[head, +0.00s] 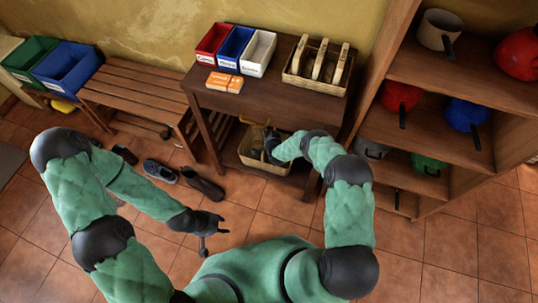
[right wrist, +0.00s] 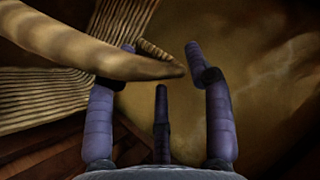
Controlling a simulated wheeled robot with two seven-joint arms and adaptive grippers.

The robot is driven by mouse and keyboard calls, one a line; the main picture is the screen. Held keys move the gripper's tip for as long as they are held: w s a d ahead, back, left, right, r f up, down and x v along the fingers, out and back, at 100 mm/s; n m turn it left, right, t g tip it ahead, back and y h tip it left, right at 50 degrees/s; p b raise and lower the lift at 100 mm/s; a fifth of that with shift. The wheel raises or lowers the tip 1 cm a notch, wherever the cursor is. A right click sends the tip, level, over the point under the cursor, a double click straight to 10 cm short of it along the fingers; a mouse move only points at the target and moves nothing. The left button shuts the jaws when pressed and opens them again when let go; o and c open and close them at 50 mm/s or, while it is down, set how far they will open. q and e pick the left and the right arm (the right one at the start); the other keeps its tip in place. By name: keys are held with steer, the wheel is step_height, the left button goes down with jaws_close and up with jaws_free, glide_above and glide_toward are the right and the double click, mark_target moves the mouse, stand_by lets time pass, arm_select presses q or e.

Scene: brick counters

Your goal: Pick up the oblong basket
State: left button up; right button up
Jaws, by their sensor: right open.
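A woven oblong basket (head: 252,157) stands on the lower shelf of the dark wooden table. My right gripper (head: 268,142) reaches in at this basket and hides part of it. In the right wrist view my right gripper (right wrist: 160,68) is open. A smooth tan curved bar (right wrist: 90,52), seemingly the basket's handle, crosses its left finger, its tip reaching between the fingers. Woven wall (right wrist: 35,95) shows at the left. Another woven basket (head: 314,83) with upright tan pieces stands on the table top. My left gripper (head: 218,222) is open and empty above the floor.
Red (head: 213,41), blue (head: 235,45) and white (head: 258,52) bins and orange boxes (head: 224,82) are on the table (head: 283,101). Shoes (head: 160,171) lie by a slatted bench (head: 140,85). A shelf unit (head: 440,75) with pots stands right. Tiled floor in front is mostly clear.

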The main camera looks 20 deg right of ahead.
steer(key=shift+w+f, duration=0.3)
steer(key=shift+w, duration=0.2)
jaws_close()
steer(key=shift+r, duration=0.15)
